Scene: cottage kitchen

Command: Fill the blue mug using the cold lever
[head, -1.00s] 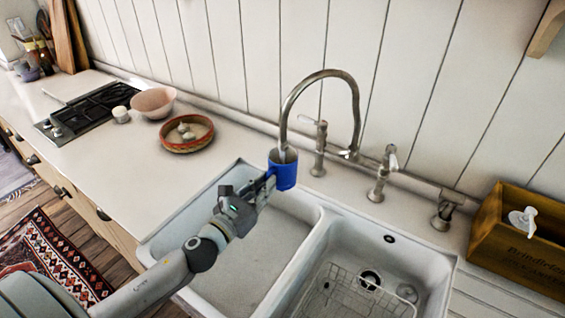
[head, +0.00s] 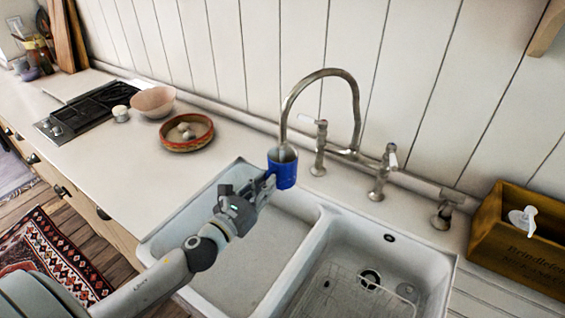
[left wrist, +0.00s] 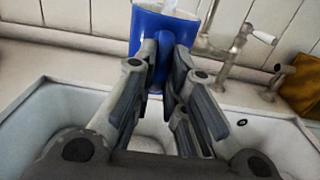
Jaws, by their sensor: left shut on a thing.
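A blue mug (head: 283,174) is held upright above the back of the left sink basin. Its mouth is under the end of the curved metal spout (head: 283,135). My left gripper (head: 270,184) is shut on the mug's near side. In the left wrist view its fingers (left wrist: 165,70) close on the blue mug (left wrist: 150,28). A pale streak shows at the mug's mouth there; I cannot tell the water level. The faucet has a left lever (head: 308,119) and a right lever (head: 392,155), both with pale handles. I see no cold mark. My right gripper is not in view.
The double white sink (head: 318,215) lies below, with a wire rack (head: 345,290) in the right basin. A wooden box (head: 520,240) stands at the right. A red-rimmed bowl (head: 186,146) and a pink bowl (head: 153,102) sit on the left counter. The space before the levers looks clear.

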